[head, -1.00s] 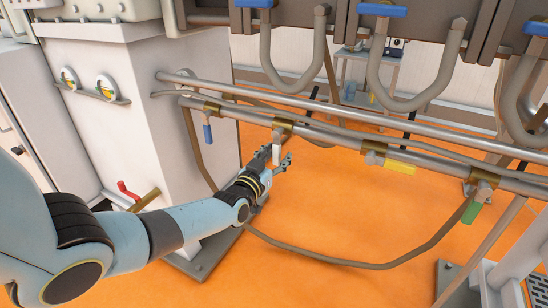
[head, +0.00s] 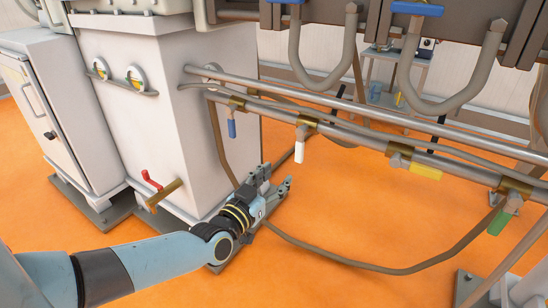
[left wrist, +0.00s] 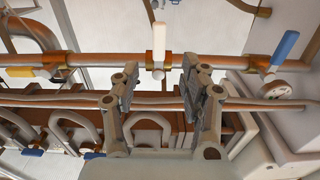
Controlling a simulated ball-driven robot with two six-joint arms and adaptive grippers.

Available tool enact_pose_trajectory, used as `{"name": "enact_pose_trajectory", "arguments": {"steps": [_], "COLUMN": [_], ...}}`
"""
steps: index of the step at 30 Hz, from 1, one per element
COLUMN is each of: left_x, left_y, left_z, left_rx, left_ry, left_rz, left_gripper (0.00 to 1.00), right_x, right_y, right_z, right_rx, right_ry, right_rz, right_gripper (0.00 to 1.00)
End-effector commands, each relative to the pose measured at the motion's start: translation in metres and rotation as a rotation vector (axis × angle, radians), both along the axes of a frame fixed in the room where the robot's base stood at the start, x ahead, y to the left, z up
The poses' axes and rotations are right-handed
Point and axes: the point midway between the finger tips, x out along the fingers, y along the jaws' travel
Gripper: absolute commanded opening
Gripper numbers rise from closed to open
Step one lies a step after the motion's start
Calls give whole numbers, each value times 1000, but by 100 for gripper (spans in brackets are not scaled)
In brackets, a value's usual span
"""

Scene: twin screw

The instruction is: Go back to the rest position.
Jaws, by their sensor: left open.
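My left gripper (head: 276,184) is open and empty, low in front of the pipes, left of and below the white valve handle (head: 300,147). A gap shows between them. In the left wrist view the open fingers (left wrist: 160,82) stand apart with nothing between them, and the white handle (left wrist: 158,42) shows beyond them. The white handle hangs from a brass valve on the lower pipe (head: 345,135). A blue handle (head: 232,128) hangs to its left; yellow (head: 426,172) and green (head: 498,222) handles are to its right. My right gripper is not in view.
A bent hose (head: 370,266) loops close to my left gripper. Grey U-shaped pipes (head: 322,62) hang above. The orange floor (head: 340,225) is open below the pipes.

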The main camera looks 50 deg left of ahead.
Motion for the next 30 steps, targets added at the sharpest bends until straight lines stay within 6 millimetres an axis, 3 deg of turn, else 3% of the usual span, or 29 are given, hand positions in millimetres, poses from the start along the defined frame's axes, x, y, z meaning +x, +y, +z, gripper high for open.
{"name": "enact_pose_trajectory", "arguments": {"steps": [13, 17, 20, 24, 26, 30], "left_x": [-7, -40, -84, -168, -209, -310], "left_y": [-3, -13, -28, -53, -62, -82], "left_z": [0, -45, -105, -187, -216, -267], "left_rx": [-10, -6, -8, -29, -42, -72], "left_ry": [14, 152, 349, 660, 793, 1092], "left_rz": [3, -1, -36, -95, -117, -155], "left_gripper": [44, 44, 44, 44, 44, 44], "right_x": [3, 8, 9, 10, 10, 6], "right_y": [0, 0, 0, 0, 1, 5], "right_z": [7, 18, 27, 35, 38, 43], "right_rx": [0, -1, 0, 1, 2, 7], "right_ry": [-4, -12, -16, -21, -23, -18], "right_rz": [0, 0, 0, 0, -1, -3], "right_gripper": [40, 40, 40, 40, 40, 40]}}
